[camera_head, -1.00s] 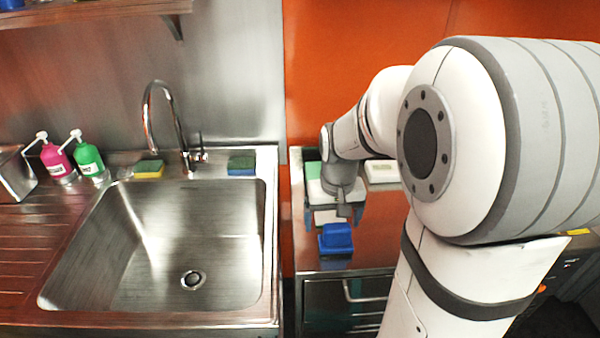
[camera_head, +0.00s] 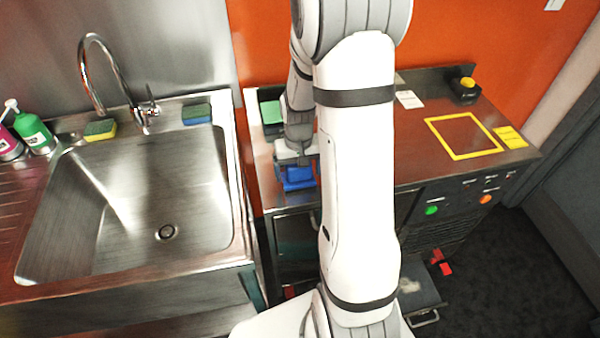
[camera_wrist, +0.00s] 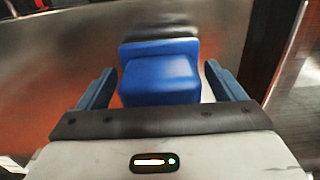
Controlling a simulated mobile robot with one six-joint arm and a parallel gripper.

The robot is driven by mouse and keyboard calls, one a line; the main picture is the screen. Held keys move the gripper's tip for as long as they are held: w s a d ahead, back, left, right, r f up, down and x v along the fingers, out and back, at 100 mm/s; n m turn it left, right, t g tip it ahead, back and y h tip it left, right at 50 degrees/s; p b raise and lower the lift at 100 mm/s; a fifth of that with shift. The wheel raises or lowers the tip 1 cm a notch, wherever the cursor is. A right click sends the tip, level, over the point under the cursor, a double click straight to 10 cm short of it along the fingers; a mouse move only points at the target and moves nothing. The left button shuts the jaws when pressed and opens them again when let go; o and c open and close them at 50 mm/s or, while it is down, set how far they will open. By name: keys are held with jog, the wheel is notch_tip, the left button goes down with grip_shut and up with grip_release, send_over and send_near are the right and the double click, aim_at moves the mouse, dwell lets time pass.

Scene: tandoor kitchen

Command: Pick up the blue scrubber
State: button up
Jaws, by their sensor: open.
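The blue scrubber (camera_head: 298,180) is a blue block on the steel counter right of the sink. In the wrist view the blue scrubber (camera_wrist: 160,78) has a raised blue block, a wider blue part behind it and a dark strip at its far side. My gripper (camera_head: 296,160) is at the scrubber, partly covering it in the head view. In the wrist view my gripper (camera_wrist: 158,70) is open, with one finger on each side of the scrubber and a visible gap at each side. Contact with the counter cannot be seen.
A steel sink (camera_head: 130,215) is at the left, with a green-yellow sponge (camera_head: 100,130) and a blue-topped sponge (camera_head: 196,114) on its back rim. A dark tray with a green item (camera_head: 271,112) stands behind my gripper. A yellow-outlined area (camera_head: 463,136) on the counter is clear.

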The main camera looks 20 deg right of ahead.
jog(key=shift+f, duration=0.1)
jog(key=shift+c, duration=0.2)
jog(key=c, duration=0.7)
notch_tip(320, 180, up, 10)
jog(key=shift+r+b, duration=0.1)
jog(key=shift+b, duration=0.45)
